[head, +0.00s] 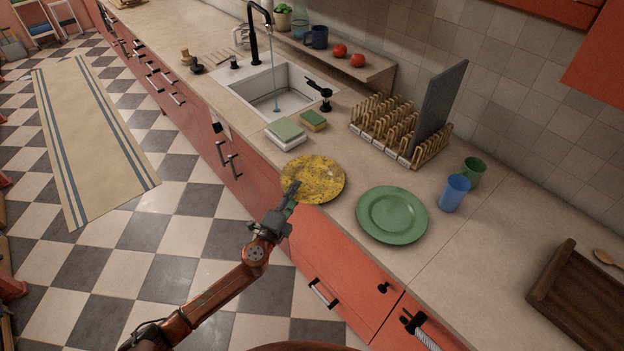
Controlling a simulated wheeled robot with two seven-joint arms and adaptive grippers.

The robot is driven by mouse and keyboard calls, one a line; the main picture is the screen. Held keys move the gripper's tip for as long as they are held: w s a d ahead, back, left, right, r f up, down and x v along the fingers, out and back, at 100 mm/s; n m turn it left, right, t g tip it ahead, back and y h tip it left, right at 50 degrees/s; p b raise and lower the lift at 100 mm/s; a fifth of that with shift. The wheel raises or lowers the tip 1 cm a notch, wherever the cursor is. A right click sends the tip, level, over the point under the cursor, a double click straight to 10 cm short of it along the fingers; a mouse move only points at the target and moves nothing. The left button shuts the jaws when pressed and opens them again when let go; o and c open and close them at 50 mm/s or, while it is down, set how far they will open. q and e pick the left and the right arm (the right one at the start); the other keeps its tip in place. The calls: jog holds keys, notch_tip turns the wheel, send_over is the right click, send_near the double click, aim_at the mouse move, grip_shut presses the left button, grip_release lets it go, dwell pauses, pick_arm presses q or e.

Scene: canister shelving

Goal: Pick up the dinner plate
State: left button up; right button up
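A yellow plate (318,174) with dark speckles lies on the counter in front of the sink, close to the front edge. A plain green plate (392,214) lies to its right, also flat on the counter. Which of the two is the dinner plate is not clear from the picture. My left gripper (293,194) is at the near left rim of the yellow plate, its fingertips overlapping the rim in the picture. The fingers are seen nearly side-on, so I cannot tell whether they are open or closed on the rim. My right gripper is not in view.
A wooden dish rack (380,127) holds a dark board (440,105). Blue (454,194) and green (473,172) cups stand right of it. Sponges (286,132) lie near the sink (272,88); water runs from the tap. A wooden tray (575,305) is at right. Counter between is clear.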

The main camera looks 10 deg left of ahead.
pick_arm(q)
jog(key=shift+c, duration=0.6)
grip_shut()
jog(key=shift+r, duration=0.1)
